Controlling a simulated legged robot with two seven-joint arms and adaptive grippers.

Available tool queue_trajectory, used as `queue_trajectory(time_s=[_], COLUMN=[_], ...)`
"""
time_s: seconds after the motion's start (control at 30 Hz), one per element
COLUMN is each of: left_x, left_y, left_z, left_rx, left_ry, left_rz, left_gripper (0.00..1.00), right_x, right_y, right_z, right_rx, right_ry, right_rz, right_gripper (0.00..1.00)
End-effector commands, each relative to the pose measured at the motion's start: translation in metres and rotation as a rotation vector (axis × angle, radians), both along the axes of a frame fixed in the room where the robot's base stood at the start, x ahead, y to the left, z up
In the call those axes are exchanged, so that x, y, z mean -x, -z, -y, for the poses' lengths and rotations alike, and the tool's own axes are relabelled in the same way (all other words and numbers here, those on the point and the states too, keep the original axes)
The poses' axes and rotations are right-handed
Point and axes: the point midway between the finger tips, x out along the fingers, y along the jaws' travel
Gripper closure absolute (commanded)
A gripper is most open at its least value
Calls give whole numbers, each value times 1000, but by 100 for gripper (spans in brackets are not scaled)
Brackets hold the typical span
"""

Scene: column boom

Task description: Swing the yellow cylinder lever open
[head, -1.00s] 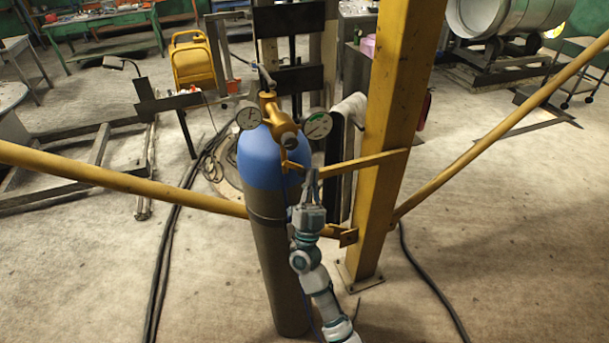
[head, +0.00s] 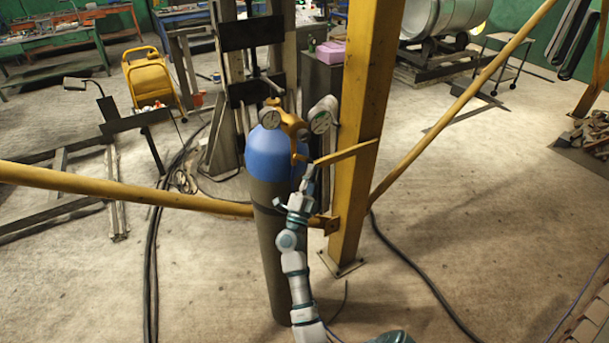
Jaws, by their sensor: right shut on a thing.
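The yellow lever (head: 347,153) is a short flat bar in the head view. It runs from the yellow column (head: 364,110) leftward to beside the blue-shouldered gas cylinder (head: 269,155). My right gripper (head: 309,172) is at the lever's left end, close to the cylinder's right side, and is shut on it. The fingertips are small here, so the exact contact is hard to see. My right arm reaches up from the bottom, in front of the cylinder's lower body. My left gripper is not in view.
Two gauges and a brass valve (head: 292,122) top the cylinder. A long yellow rail (head: 120,190) crosses left, and a yellow brace (head: 450,108) rises right. Black cables lie on the floor. Open floor (head: 480,200) lies right of the column.

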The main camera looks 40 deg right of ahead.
Motion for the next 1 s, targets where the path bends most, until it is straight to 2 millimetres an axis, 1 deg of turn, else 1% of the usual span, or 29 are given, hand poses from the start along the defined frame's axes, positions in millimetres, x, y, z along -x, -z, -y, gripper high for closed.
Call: queue_trajectory(time_s=[0.13,0.3,0.6,1.0], left_x=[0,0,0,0], left_y=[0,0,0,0], left_z=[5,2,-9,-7], left_rx=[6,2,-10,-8], left_ry=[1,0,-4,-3], left_rz=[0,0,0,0], left_gripper=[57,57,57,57], right_x=[-2,-2,-4,-4], right_y=[0,-1,-3,-5], right_z=[-7,-13,-15,-15], right_rx=[1,6,8,11], right_ry=[-3,-6,-9,-10], right_rz=[-6,-7,-7,-3], right_gripper=[100,100,100,100])
